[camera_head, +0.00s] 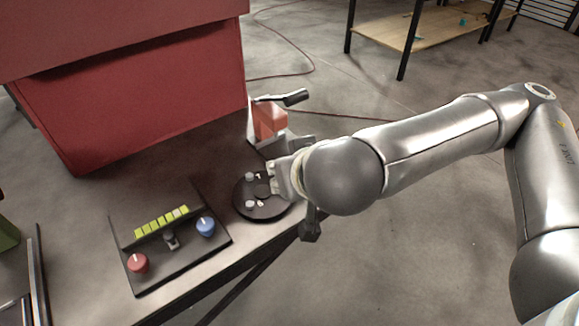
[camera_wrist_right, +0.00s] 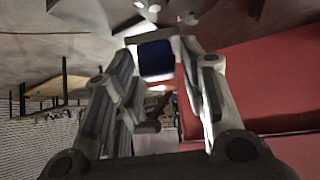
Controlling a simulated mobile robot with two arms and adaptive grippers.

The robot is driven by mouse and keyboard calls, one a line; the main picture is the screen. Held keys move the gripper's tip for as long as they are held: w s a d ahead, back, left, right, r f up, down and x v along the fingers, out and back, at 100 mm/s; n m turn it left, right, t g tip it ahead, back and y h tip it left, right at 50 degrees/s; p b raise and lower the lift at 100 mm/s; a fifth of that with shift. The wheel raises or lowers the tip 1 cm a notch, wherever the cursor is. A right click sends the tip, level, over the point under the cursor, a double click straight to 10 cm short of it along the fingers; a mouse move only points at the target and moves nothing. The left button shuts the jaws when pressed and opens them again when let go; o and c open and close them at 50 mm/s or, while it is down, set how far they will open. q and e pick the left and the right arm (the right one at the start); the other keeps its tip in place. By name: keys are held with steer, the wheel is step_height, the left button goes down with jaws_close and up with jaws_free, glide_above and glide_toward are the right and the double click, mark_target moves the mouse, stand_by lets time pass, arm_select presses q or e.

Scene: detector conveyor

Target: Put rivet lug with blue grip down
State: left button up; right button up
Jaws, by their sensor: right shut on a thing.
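The blue grip of the rivet lug (camera_wrist_right: 157,58) shows between the fingertips of my right gripper (camera_wrist_right: 158,50) in the right wrist view. The gripper is shut on it. The rest of the lug is hidden. In the head view my right gripper (camera_head: 285,178) is at the right side of a round black disc (camera_head: 242,205) with small grey pegs, near the table edge. My wrist covers part of the disc there, and I cannot tell whether the lug touches it. My left gripper is not in view.
A control panel (camera_head: 150,262) with red and blue knobs lies left of the disc. An orange block (camera_head: 268,120) in a fixture with a black handle (camera_head: 295,97) stands behind my gripper. A large red box (camera_head: 130,100) fills the back left.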

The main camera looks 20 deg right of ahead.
steer(key=n+y+b, duration=0.1)
steer(key=w+d+r+n+y+b, duration=0.1)
steer(key=shift+w+r+n, duration=0.2)
steer(key=shift+r+n, duration=0.1)
steer(key=shift+n, duration=0.1)
steer(key=shift+w+d+r+n+y+b, duration=0.15)
steer(key=shift+d+r+n+y+b, duration=0.05)
steer(key=shift+r+n+y+b, duration=0.25)
steer(key=shift+w+r+g, duration=0.15)
steer(key=shift+w+g, duration=0.05)
steer(key=shift+g, duration=0.1)
steer(key=w+d+f, duration=0.1)
steer(key=w+f, duration=0.2)
steer(key=w, duration=0.1)
steer(key=w+d+f, duration=0.1)
steer(key=w+f, duration=0.1)
steer(key=w, duration=0.2)
steer(key=w+d+f+b, duration=0.1)
steer(key=w+f, duration=0.2)
steer(key=w, duration=0.1)
steer(key=shift+w+d+f, duration=0.15)
steer(key=shift+w+f, duration=0.05)
steer(key=shift+f, duration=0.15)
steer(key=shift+w+d+f, duration=0.1)
steer(key=shift+w+f, duration=0.15)
steer(key=shift+f, duration=0.1)
steer(key=shift+w+f+b, duration=0.2)
steer(key=shift+f+b, duration=0.3)
steer(key=shift+f, duration=1.2)
